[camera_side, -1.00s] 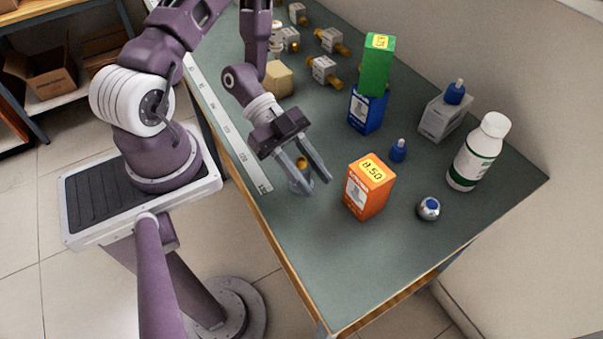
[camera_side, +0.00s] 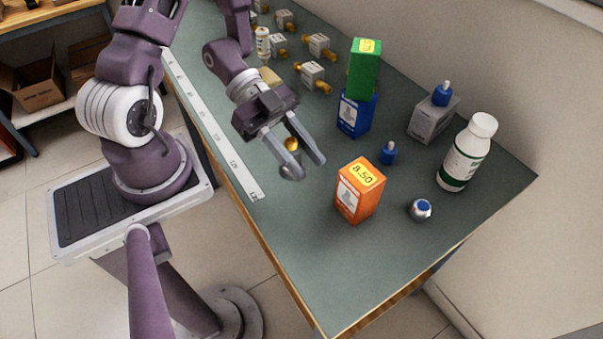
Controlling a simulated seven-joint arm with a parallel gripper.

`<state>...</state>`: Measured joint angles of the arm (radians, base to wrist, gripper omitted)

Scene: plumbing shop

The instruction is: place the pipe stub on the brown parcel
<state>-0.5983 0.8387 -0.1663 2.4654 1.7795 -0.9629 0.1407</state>
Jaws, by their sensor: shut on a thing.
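My gripper (camera_side: 309,170) is shut on a small part with a brass end (camera_side: 291,143) and a grey body (camera_side: 290,173), which I take to be the pipe stub. The stub sits between the fingers, partly hidden by the near finger, and seems to be a little above the green table top. A tan block (camera_side: 270,77), likely the brown parcel, sits on the table behind my gripper, toward the far end. My arm partly covers it.
An orange box (camera_side: 359,192) stands just right of my gripper. A green box (camera_side: 364,69) sits on a blue box (camera_side: 356,114). A white bottle (camera_side: 466,155) stands at the right. Several grey and brass fittings (camera_side: 312,75) lie farther back. The front of the table is clear.

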